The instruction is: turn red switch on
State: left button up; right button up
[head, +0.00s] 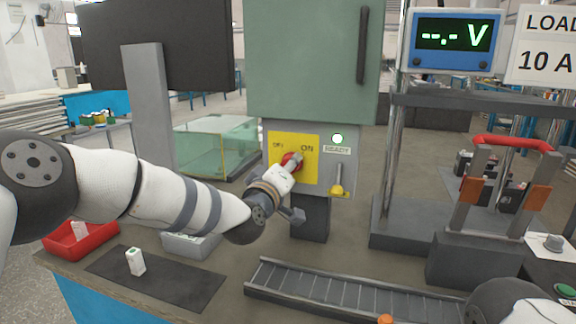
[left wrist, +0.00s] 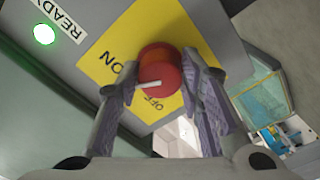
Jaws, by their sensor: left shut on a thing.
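The red switch (head: 290,159) is a round knob on a yellow plate (head: 309,174) with OFF at its left and ON at its right, below a green cabinet. My left gripper (head: 294,162) reaches it from the front and partly covers it. In the left wrist view the red switch (left wrist: 160,72) sits between the two fingers of my left gripper (left wrist: 161,68), which is shut on it. Its white pointer mark points to the picture's left, between the ON and OFF words. My right gripper is not in view.
The voltage display (head: 453,41) shows dashes. A roller conveyor (head: 340,290) lies below. A white box (head: 135,261) stands on a dark mat (head: 190,287).

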pick_arm(q)
jog(key=shift+r+m, duration=0.1)
jog(key=shift+m, duration=1.5)
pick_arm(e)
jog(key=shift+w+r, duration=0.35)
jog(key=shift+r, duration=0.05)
pick_arm(q)
jog(key=shift+p, duration=0.3)
jog(key=o, duration=1.2)
jog(key=shift+c, duration=0.2)
jog(key=v, duration=1.2)
